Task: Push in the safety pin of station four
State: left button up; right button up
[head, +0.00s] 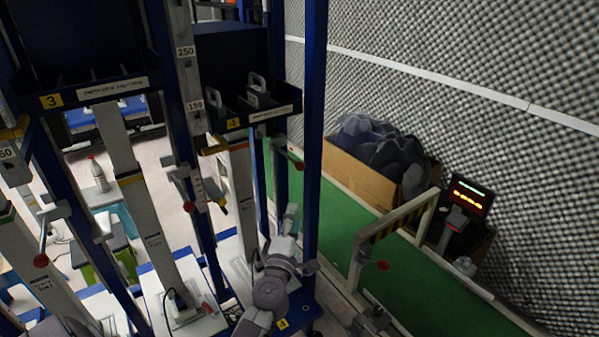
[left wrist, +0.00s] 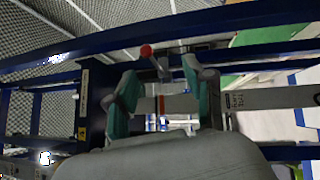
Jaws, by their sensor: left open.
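Station four is a blue-framed lift with a yellow "4" label (head: 233,122) on its raised dark tray and a white column (head: 242,185) below. A red ball on a grey lever (head: 299,166) sticks out at its right side; a red ball on a lever also shows in the left wrist view (left wrist: 147,50). I cannot tell for sure which part is the safety pin. My left gripper (head: 290,212) is below that lever, beside the column. In the left wrist view its teal fingers (left wrist: 160,80) are apart, with nothing held.
Station three, with its "3" label (head: 50,101), stands to the left. A blue post (head: 315,100) rises just right of my left arm. A cardboard box (head: 357,176) with dark contents and a lit display (head: 470,195) stand by the foam wall.

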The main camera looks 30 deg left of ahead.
aim_at(299, 170)
pick_arm(q)
jog(key=shift+n+y, duration=0.4)
jog(key=shift+n, duration=0.3)
jog(key=r+x, duration=0.1)
jog(key=x, duration=0.8)
jog(key=r+x, duration=0.1)
jog(key=x, duration=0.4)
jog(key=shift+s+a+r+b, duration=0.15)
jog(key=shift+a+r+b, duration=0.15)
jog(key=shift+r+b, duration=0.1)
grip_shut()
